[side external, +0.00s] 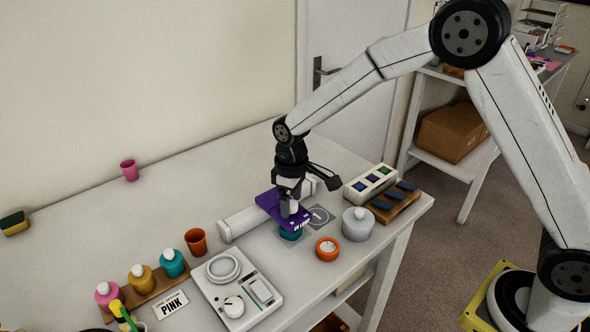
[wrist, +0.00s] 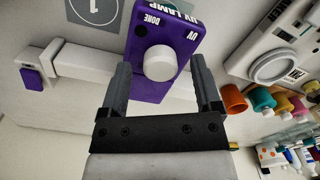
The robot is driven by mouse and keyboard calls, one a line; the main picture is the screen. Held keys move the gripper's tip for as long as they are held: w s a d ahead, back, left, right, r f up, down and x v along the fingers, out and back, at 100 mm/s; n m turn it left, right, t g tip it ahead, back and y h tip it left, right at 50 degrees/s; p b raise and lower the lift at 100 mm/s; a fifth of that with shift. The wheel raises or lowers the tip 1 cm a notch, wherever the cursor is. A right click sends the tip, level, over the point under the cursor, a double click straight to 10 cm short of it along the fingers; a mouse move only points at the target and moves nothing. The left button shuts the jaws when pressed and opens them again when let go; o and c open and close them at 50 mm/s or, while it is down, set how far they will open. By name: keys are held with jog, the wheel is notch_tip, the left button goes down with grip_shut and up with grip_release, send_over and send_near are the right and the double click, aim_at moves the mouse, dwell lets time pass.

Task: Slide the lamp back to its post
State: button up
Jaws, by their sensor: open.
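The purple UV lamp (side external: 271,203) sits on a white rail (side external: 243,222) on the table and reaches out over a teal item (side external: 290,234). In the wrist view the lamp (wrist: 150,85) shows UV and DONE labels and a white knob (wrist: 159,63). My gripper (side external: 291,204) points down at the lamp. Its open fingers (wrist: 161,72) stand on either side of the knob, with gaps showing. The rail (wrist: 85,63) runs behind the lamp, with a small purple piece (wrist: 32,79) near one end. I cannot tell which part is the post.
A white scale-like device (side external: 237,290), an orange cup (side external: 196,241) and bottles (side external: 141,277) are left.

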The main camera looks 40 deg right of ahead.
jog(key=shift+f, duration=0.2)
jog(key=shift+c, duration=0.2)
grip_shut()
jog(key=shift+r, duration=0.1)
dwell(1.1)
